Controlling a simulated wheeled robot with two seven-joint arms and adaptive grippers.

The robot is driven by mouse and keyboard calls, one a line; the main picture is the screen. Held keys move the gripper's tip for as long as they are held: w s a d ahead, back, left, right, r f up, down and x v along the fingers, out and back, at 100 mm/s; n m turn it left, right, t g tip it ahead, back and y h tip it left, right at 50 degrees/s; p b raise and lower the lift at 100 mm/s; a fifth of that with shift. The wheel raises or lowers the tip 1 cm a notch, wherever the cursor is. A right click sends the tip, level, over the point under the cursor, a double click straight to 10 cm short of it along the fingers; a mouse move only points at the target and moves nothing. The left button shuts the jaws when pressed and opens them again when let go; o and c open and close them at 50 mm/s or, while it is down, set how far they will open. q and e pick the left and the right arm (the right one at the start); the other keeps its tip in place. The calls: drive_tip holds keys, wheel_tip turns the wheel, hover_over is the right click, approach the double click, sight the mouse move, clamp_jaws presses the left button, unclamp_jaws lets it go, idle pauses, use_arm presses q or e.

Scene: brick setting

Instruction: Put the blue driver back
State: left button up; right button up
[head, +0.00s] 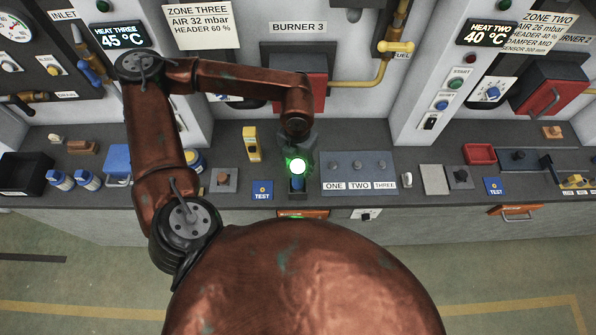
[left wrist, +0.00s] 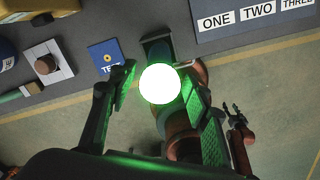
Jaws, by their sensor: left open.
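My left gripper (head: 297,156) hangs over the front of the counter, below Burner 3, pointing down. In the left wrist view its two fingers (left wrist: 160,75) stand apart, on either side of a bright white-green glow. The glow hides what lies between them. A blue piece (head: 298,184), possibly the blue driver, shows just under the glow in a narrow dark holder (head: 297,194). I cannot tell whether the fingers touch it. In the left wrist view a small dark claw (left wrist: 236,117) at the lower right may be my right gripper; its jaws are unclear.
A grey block labelled ONE, TWO, THREE (head: 359,166) is right of the gripper. A yellow device (head: 252,143) and a blue TEST card (head: 262,190) are to the left. A red burner door (head: 312,78) is behind. Blue-and-white jars (head: 88,179) stand far left.

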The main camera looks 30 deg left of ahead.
use_arm(q)
wheel_tip(320, 180, up, 7)
drive_tip(key=shift+f, duration=0.15)
idle(0.5)
